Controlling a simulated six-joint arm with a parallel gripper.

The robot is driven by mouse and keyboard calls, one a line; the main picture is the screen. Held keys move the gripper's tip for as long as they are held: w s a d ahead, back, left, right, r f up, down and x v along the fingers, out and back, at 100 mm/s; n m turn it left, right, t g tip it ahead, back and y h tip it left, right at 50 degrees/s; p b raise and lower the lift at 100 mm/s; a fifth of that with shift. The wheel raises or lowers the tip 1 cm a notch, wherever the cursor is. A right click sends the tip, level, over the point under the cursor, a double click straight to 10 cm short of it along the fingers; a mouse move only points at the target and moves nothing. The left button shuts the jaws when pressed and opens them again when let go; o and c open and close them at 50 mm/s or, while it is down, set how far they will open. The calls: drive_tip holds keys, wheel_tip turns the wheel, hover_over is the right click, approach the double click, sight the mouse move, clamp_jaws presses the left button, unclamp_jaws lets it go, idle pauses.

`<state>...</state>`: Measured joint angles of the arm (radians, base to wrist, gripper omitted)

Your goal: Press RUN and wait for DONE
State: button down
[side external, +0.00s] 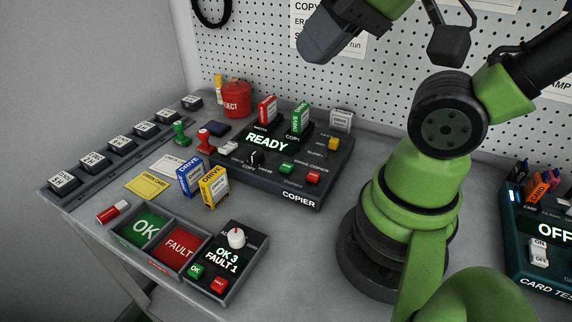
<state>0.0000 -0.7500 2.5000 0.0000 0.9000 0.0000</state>
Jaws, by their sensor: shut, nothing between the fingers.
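The dark copier (298,196) stands at mid-table, and its display (267,141) reads READY. A green button (286,168) and a red button (313,178) sit on its front right, with a yellow button (333,144) further back. Their small labels are too small to read, so I cannot tell which is RUN. A selector knob (255,157) sits below the display. A red drive (267,109) and a green drive (300,116) stand upright at the copier's back. My gripper (318,48) is shut and empty, high above and behind the copier, apart from it.
Blue (189,179) and yellow (214,187) drives stand left of the copier. In front are OK (145,229) and FAULT (180,246) trays and a counter box (237,250). A red REJECT bin (236,98) stands behind. A card tester (540,270) is at right.

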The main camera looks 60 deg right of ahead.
idle(0.8)
drive_tip(key=m+g+y, duration=0.3)
drive_tip(key=m+y, duration=0.3)
drive_tip(key=m, duration=2.2)
hover_over(286, 164)
wheel_tip(286, 164, down, 15)
drive_tip(key=shift+f, duration=0.2)
drive_tip(key=shift+f, duration=0.1)
drive_tip(key=shift+f, duration=4.3)
drive_tip(key=shift+f, duration=0.1)
drive_tip(key=shift+f, duration=0.3)
